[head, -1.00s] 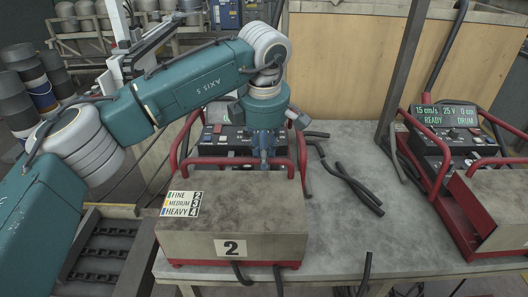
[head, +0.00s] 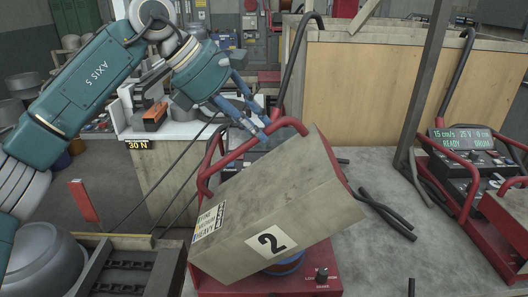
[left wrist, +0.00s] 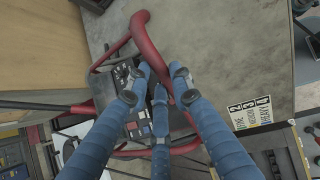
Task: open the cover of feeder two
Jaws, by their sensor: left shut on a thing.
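Feeder two has a worn grey-beige cover (head: 290,205) with a "2" plate and a FINE/MEDIUM/HEAVY label. The cover is tilted up, its right side higher. Below its front edge show the red base (head: 312,285) with a knob and part of a blue round thing (head: 287,265). My left gripper (head: 262,130), with blue jointed fingers, is at the red bar (head: 235,152) behind the cover. In the left wrist view the fingers (left wrist: 160,85) close around the red bar (left wrist: 150,50), with the label (left wrist: 248,113) to the right. My right gripper is not in view.
Another feeder (head: 470,165) with a lit display stands at the right. Black rods (head: 385,215) lie on the grey table (head: 365,265) between them. A dark post (head: 425,90) rises behind. A white-topped bench (head: 165,130) marked 30 N stands back left.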

